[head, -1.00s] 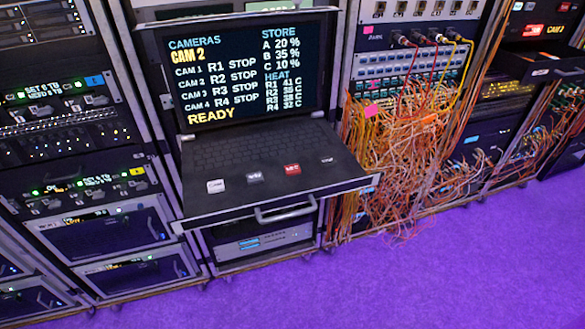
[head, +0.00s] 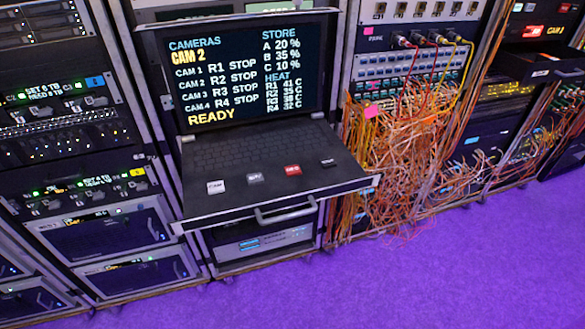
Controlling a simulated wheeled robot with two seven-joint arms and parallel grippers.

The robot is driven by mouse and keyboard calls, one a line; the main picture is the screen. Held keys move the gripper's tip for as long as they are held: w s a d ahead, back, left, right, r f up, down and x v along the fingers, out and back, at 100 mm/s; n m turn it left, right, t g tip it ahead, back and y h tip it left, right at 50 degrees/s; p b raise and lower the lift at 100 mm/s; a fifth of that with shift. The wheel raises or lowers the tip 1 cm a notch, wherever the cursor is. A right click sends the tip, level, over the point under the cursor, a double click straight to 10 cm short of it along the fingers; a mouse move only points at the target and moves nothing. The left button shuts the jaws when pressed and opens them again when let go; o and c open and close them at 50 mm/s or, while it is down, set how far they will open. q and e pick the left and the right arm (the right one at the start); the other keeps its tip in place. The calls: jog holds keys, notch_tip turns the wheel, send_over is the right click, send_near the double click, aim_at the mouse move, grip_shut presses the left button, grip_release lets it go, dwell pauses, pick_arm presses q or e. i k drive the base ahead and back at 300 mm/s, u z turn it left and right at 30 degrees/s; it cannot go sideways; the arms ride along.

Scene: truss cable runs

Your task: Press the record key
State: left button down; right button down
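A pull-out keyboard drawer (head: 340,182) with a dark keyboard (head: 240,148) sticks out of the rack in the middle of the head view. Along its front sit a white key (head: 216,187), a grey key (head: 255,178), a red key (head: 293,170) and a black key (head: 328,162). The red key's label looks like "REC" but is blurred. The screen (head: 245,75) above reads CAM 2 and READY, with cameras 1 to 3 and the fourth row all at STOP. Neither of my grippers is in view.
A handle (head: 286,213) juts from the drawer's front. Tangled orange and red cables (head: 400,150) hang right of the drawer, close to its edge. Racks with lit units (head: 75,185) stand at left. The purple floor (head: 400,285) in front is clear.

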aim_at(294, 170)
jog(key=z, duration=0.85)
jog(key=k, duration=0.85)
jog(key=u, duration=1.25)
jog(key=i, duration=0.5)
